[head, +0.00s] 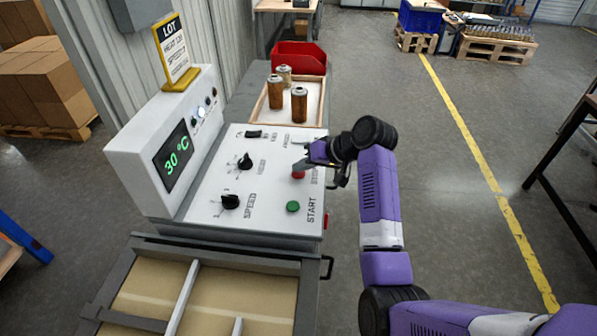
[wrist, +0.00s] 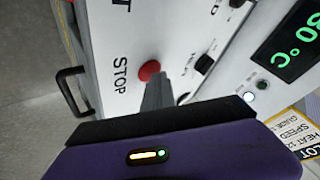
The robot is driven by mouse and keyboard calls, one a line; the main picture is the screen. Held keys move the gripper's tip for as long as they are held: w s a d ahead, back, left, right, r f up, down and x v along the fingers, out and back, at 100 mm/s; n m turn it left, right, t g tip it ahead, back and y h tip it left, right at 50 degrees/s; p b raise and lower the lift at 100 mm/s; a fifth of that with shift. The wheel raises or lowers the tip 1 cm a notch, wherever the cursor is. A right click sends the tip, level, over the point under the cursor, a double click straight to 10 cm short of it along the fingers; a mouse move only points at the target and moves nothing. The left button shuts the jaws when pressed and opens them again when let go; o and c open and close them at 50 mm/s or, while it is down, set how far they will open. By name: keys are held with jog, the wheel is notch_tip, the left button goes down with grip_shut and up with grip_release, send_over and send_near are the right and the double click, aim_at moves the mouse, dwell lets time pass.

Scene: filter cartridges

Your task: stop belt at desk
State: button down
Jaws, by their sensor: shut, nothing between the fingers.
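The control desk (head: 265,215) has a sloped white panel with black knobs, a green START button (head: 293,207) and a red STOP button (head: 298,175). The STOP button also shows in the wrist view (wrist: 149,70), with the word STOP beside it. My gripper (head: 301,166) is shut and empty. Its fingertips (wrist: 157,84) are right at the STOP button and overlap its edge in the wrist view. I cannot tell whether they touch it. The belt (head: 240,300) lies in front of the desk.
The display (head: 175,155) reads 30 °C, and a yellow LOT sign (head: 174,50) stands on top. Open floor lies to the right.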

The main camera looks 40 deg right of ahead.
aim_at(302, 174)
jog(key=shift+r, duration=0.1)
jog(key=shift+r+p, duration=0.75)
jog(key=shift+p, duration=0.25)
notch_tip(302, 174, up, 5)
jog(key=p, duration=0.4)
jog(key=shift+p, duration=0.4)
dwell(0.4)
